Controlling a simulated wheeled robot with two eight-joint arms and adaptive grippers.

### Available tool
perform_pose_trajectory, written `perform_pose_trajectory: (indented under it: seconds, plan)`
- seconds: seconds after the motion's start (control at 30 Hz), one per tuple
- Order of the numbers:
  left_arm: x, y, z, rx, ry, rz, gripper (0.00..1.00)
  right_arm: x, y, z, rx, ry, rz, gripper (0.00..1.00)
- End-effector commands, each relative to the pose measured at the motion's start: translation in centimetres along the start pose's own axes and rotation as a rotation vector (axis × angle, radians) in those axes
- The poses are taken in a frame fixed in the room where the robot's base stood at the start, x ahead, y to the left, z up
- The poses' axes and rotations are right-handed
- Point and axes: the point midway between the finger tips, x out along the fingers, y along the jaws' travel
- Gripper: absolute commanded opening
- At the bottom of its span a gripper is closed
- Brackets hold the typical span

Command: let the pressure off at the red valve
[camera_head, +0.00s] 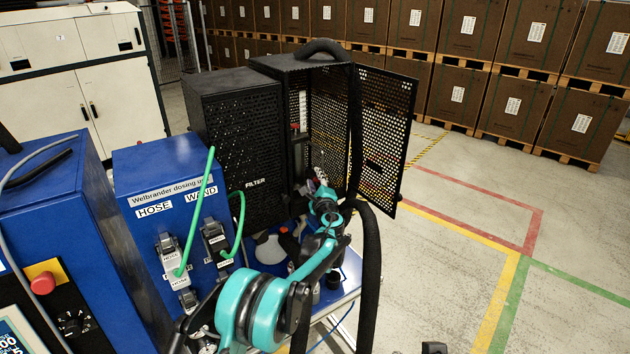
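The black perforated filter cabinet (236,140) stands in the middle, and its mesh door (388,135) is swung open to the right. A small red part (295,128) shows inside on an upright fitting; I cannot tell for sure that it is the red valve. My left arm, teal and black, reaches from the bottom into the cabinet's lower opening. My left gripper (315,184) is at its far end, below the red part and apart from it. Its fingers are small and partly hidden, so their opening is unclear. My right gripper is not in view.
A thick black hose (370,260) hangs down in front of the open cabinet, close to my arm. The blue dosing unit (165,165) with green hoses (200,205) stands left. A red button (43,283) is on the left panel. The floor at right is clear.

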Motion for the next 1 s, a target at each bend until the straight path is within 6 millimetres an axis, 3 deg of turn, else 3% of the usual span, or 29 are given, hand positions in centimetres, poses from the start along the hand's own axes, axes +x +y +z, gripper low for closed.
perform_pose_trajectory:
  seconds: [0.2, 0.33, 0.37, 1.0]
  plan:
    - [0.1, 0.0, 0.0, 0.000, 0.000, 0.000, 0.35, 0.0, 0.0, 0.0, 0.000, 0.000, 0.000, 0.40]
    - [0.1, 0.0, 0.0, 0.000, 0.000, 0.000, 0.03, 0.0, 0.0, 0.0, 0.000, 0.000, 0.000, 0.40]
    - [0.1, 0.0, 0.0, 0.000, 0.000, 0.000, 0.00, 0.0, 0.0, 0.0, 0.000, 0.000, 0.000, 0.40]
    - [-0.1, 0.7, -0.1, -0.116, -0.024, -0.041, 0.00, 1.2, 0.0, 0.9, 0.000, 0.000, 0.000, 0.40]
